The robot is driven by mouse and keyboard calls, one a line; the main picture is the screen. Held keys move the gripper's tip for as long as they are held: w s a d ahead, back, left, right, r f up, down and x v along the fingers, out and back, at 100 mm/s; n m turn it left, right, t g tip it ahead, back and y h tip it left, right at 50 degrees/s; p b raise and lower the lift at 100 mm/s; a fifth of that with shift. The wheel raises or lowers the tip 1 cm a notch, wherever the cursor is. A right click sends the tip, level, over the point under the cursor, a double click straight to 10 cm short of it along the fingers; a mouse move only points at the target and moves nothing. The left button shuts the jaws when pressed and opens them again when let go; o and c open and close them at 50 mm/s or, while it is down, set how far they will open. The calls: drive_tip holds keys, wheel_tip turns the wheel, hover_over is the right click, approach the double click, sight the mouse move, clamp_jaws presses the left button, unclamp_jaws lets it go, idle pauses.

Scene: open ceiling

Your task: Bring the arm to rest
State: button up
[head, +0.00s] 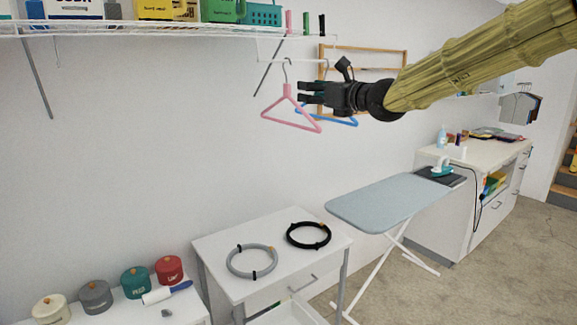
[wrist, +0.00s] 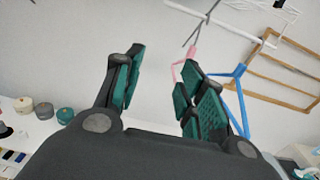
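My gripper (head: 312,93) is raised at the upper middle of the head view, at the end of my arm, which comes in from the upper right. In the wrist view its two green-padded fingers (wrist: 160,85) stand apart with nothing between them. A pink hanger (head: 290,108) hangs from a rail just left of the fingertips in the head view. A blue hanger (head: 335,120) hangs partly hidden behind my gripper. In the wrist view the pink hanger (wrist: 192,52) and blue hanger (wrist: 240,92) show behind the right finger. I cannot tell whether the gripper touches either hanger.
A wire shelf (head: 120,28) with boxes is at the upper left. A wooden rack (head: 405,58) is on the wall behind my arm. Below are a white cart (head: 215,243) with two coiled hoses, an ironing board (head: 385,200) and several lidded pots. Floor shows at right.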

wheel_tip(320, 180, down, 30)
drive_tip(key=s+r+n+g+h, duration=0.1)
drive_tip(key=s+n+g+h, duration=0.1)
drive_tip(key=n+g+h, duration=0.3)
drive_tip(key=s+d+f+n+g+h, duration=0.15)
drive_tip(key=s+f, duration=0.25)
drive_tip(key=f, duration=0.5)
drive_tip(key=s+d+f+n+g, duration=0.1)
drive_tip(key=s+d+f+g, duration=0.2)
drive_tip(key=f, duration=0.5)
drive_tip(key=s+d+f+n+g, duration=0.1)
drive_tip(key=s+d+f+n, duration=0.1)
drive_tip(key=s+f, duration=0.55)
drive_tip(key=s+d+f+n+g+h, duration=0.2)
drive_tip(key=s+d+f+n, duration=0.3)
drive_tip(key=s+f, duration=0.55)
drive_tip(key=s+d+f+n+g+h, duration=0.1)
drive_tip(key=s+d+f+n+h, duration=0.3)
drive_tip(key=s+f, duration=0.7)
drive_tip(key=s+f+n+y, duration=0.1)
drive_tip(key=s+f+n, duration=0.3)
drive_tip(key=s, duration=0.5)
drive_tip(key=s+f+n+y, duration=0.1)
drive_tip(key=s+f+n, duration=0.2)
drive_tip(key=s, duration=0.6)
drive_tip(key=n+g, duration=0.1)
drive_tip(key=n, duration=0.1)
drive_tip(key=shift+s+d+f+n, duration=0.2)
drive_tip(key=shift+f+n, duration=0.15)
